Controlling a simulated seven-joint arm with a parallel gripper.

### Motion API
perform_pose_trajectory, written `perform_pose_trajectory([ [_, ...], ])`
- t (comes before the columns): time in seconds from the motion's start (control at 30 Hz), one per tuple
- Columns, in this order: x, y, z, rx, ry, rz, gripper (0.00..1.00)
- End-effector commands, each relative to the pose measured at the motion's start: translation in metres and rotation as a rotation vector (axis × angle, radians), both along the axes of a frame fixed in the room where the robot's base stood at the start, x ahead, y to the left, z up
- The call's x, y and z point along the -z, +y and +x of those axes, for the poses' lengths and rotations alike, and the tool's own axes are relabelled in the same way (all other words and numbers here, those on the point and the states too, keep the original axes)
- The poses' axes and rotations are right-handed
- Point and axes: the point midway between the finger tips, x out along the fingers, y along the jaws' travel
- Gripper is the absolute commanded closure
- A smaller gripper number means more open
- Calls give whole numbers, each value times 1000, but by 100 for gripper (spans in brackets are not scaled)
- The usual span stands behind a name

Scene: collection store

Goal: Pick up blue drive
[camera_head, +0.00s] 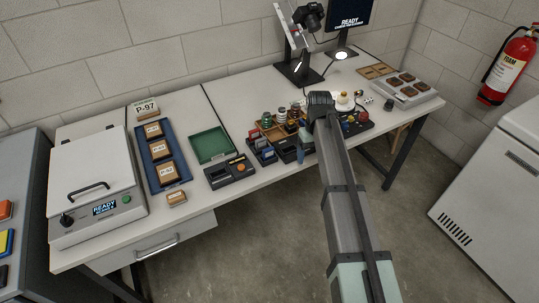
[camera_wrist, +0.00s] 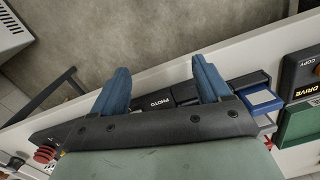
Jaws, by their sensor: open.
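A blue drive (camera_wrist: 262,100) with a pale label sits in a dark holder in the wrist view, just right of my right finger and apart from it. What looks like the same blue drive (camera_head: 267,153) shows in the head view, in the small holder on the table's front part. My gripper (camera_wrist: 160,85) is open and empty, its two blue fingers spread over the table's front edge. A dark bin marked PHOTO (camera_wrist: 158,102) shows between the fingers.
A wooden rack of jars (camera_head: 280,128) is behind. The floor in front is clear.

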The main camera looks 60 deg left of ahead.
Motion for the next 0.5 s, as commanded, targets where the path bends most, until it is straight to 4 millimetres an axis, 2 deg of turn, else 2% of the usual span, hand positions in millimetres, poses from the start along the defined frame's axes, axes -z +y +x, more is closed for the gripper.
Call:
perform_pose_trajectory([
  [0.03,-23,24,-17,-39,-7,15,23],
  [0.2,-81,70,-68,-136,-20,49,23],
  [0.33,-110,88,-95,-184,-26,65,23],
  [0.5,-122,96,-110,-209,-28,72,23],
])
